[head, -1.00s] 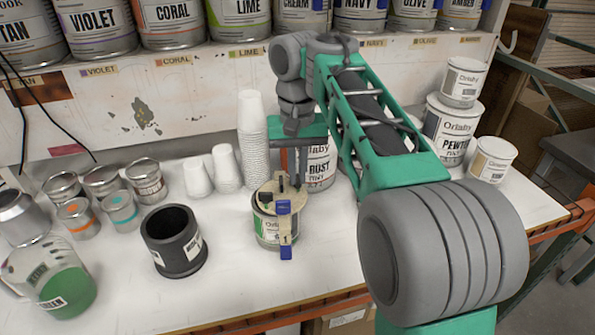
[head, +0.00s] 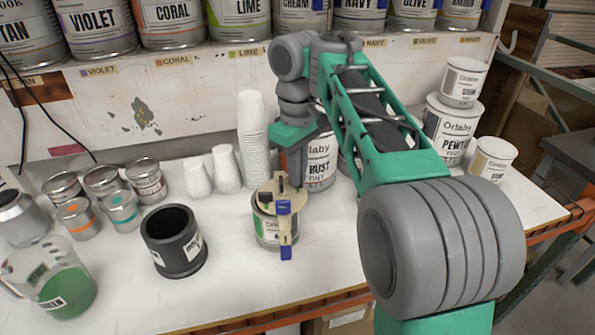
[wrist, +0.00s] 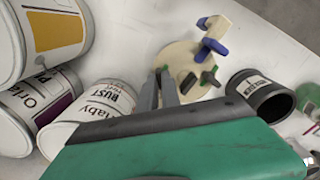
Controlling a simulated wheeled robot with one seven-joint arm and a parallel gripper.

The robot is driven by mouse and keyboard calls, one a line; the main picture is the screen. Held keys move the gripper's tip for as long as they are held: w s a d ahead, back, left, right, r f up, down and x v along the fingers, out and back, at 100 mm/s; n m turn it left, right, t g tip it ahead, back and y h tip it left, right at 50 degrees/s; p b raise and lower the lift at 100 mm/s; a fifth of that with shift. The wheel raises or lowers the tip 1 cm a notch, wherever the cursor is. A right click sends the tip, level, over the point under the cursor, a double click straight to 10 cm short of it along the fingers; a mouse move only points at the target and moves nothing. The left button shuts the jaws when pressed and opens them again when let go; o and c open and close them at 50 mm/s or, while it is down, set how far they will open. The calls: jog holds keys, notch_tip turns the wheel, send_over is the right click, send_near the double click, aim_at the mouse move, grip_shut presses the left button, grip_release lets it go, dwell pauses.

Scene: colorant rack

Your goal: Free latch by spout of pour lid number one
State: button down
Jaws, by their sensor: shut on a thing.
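A can (head: 270,232) with a round beige pour lid (head: 264,200) stands on the bench. A beige bar with blue ends (head: 284,208), marked 1 below, crosses the lid's front edge; it also shows in the wrist view (wrist: 213,40). Dark green parts (wrist: 208,78) sit on the lid. My gripper (head: 296,180) points down at the lid's back right. In the wrist view my gripper (wrist: 163,75) has its two fingers close together at the lid's edge, shut on a small dark latch (wrist: 163,69), mostly hidden by the fingers.
A RUST tint can (head: 319,165) stands close behind my gripper. White cup stacks (head: 252,140) are behind the lidded can. A black cylinder (head: 174,250) stands to its left, with small cans beyond. The bench front is clear.

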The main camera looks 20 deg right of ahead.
jog(key=n, duration=0.4)
jog(key=shift+n, duration=1.8)
jog(key=c, duration=1.5)
grip_release()
jog(key=shift+c, duration=0.2)
notch_tip(320, 180, up, 8)
jog(key=p, duration=0.7)
jog(key=shift+p, duration=0.3)
